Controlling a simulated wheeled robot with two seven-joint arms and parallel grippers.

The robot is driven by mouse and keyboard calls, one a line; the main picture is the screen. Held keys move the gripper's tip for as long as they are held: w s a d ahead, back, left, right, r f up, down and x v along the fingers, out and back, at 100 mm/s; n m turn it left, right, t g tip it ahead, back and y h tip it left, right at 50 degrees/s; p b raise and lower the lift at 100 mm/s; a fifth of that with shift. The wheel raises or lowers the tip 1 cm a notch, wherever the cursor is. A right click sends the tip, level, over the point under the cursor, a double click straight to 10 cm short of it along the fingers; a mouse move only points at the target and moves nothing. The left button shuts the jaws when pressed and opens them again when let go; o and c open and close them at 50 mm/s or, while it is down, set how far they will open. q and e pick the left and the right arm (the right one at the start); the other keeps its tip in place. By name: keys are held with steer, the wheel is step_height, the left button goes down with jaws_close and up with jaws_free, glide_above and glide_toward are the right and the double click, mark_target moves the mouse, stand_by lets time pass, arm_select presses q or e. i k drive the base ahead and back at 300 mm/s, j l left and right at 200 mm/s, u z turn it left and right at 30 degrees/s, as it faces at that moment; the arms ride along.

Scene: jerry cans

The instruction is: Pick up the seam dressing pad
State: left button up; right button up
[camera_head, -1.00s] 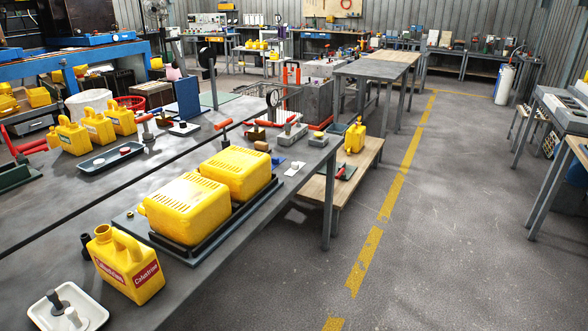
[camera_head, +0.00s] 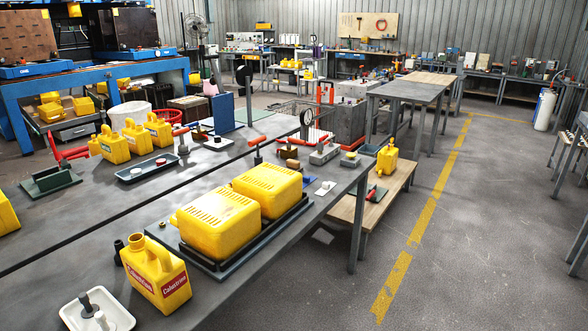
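I cannot tell for sure which item is the seam dressing pad. Small items lie at the far end of the near bench: a grey block with a red handle (camera_head: 322,154), a grey block with a yellow top (camera_head: 350,160), a small brown block (camera_head: 293,164), a flat white piece (camera_head: 325,188) and a flat blue piece (camera_head: 309,182). A white tray (camera_head: 70,317) at the near left end holds a dark and a white upright piece. Neither of my grippers is in view.
Two yellow can bodies (camera_head: 217,222) sit in a dark fixture on the near bench (camera_head: 262,293). A labelled yellow jerry can (camera_head: 155,275) stands in front. A wooden low shelf (camera_head: 372,205) holds another can. The floor (camera_head: 475,250) at right is clear.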

mark_target(292, 164)
steer(key=i+l+u, duration=0.1)
steer(key=i+l, duration=0.2)
steer(key=i+l+u, duration=0.1)
steer(key=i+l, duration=0.2)
steer(key=i+l+u, duration=0.1)
steer(key=i+l, duration=0.2)
steer(key=i+l+u, duration=0.15)
steer(key=i+l, duration=0.2)
steer(key=i+l+u, duration=0.1)
steer(key=i+l, duration=0.15)
steer(key=l, duration=0.15)
steer(key=i+l+u, duration=0.1)
steer(key=i+l, duration=0.15)
steer(key=l, duration=0.15)
steer(key=i+l+u, duration=0.1)
steer(key=i+l, duration=0.15)
steer(key=l, duration=0.2)
steer(key=i+l+u, duration=0.1)
steer(key=l, duration=0.35)
steer(key=i, duration=0.1)
